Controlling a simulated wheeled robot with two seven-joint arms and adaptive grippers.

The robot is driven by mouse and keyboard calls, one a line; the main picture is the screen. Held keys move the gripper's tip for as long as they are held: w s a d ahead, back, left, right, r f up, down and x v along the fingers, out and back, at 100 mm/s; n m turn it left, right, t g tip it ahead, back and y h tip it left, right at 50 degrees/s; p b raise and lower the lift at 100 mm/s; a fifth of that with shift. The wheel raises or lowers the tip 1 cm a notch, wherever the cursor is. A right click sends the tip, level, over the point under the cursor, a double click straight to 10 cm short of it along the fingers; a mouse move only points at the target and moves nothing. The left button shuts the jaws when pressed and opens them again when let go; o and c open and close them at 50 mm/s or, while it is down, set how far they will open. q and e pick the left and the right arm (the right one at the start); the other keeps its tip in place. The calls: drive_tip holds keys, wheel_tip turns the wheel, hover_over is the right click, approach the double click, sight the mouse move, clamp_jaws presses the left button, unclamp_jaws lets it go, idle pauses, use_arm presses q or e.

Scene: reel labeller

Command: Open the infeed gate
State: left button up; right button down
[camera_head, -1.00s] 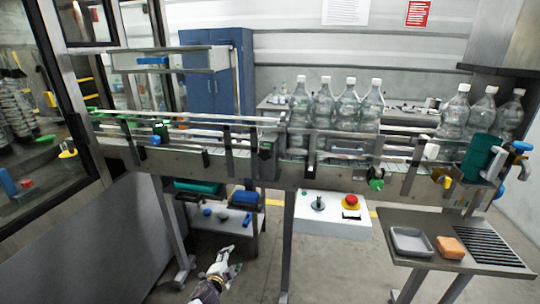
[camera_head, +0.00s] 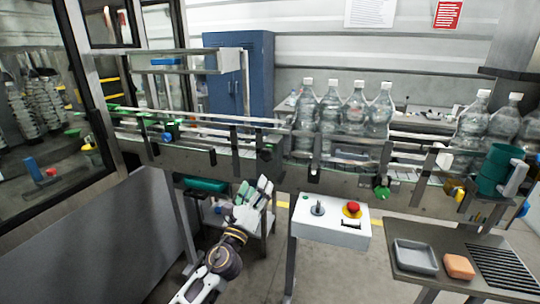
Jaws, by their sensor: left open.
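The conveyor (camera_head: 330,180) runs across the view with metal guide rails. I cannot tell for sure which part is the infeed gate. A dark upright bracket (camera_head: 268,158) stands on the conveyor's near side left of the bottles, and a green knob (camera_head: 382,192) sits on the near side further right. My left gripper (camera_head: 254,188) is open and empty, pointing up just below the conveyor's near side, left of the control box. It appears apart from the conveyor. My right gripper is not in view.
Several clear bottles (camera_head: 355,115) stand on the conveyor. A white control box (camera_head: 330,234) has a red button (camera_head: 352,208). A side table (camera_head: 450,280) holds a grey tray (camera_head: 415,256) and an orange block (camera_head: 458,266). A low shelf sits behind my left gripper.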

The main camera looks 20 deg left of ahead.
use_arm(q)
drive_tip(key=m, duration=0.3)
drive_tip(key=m+p, duration=0.2)
drive_tip(key=m, duration=0.2)
approach(266, 156)
drive_tip(key=shift+x, duration=2.55)
drive_tip(key=shift+w+r, duration=0.3)
drive_tip(key=shift+w, duration=0.4)
drive_tip(key=shift+p+x, duration=0.4)
drive_tip(key=shift+x, duration=1.85)
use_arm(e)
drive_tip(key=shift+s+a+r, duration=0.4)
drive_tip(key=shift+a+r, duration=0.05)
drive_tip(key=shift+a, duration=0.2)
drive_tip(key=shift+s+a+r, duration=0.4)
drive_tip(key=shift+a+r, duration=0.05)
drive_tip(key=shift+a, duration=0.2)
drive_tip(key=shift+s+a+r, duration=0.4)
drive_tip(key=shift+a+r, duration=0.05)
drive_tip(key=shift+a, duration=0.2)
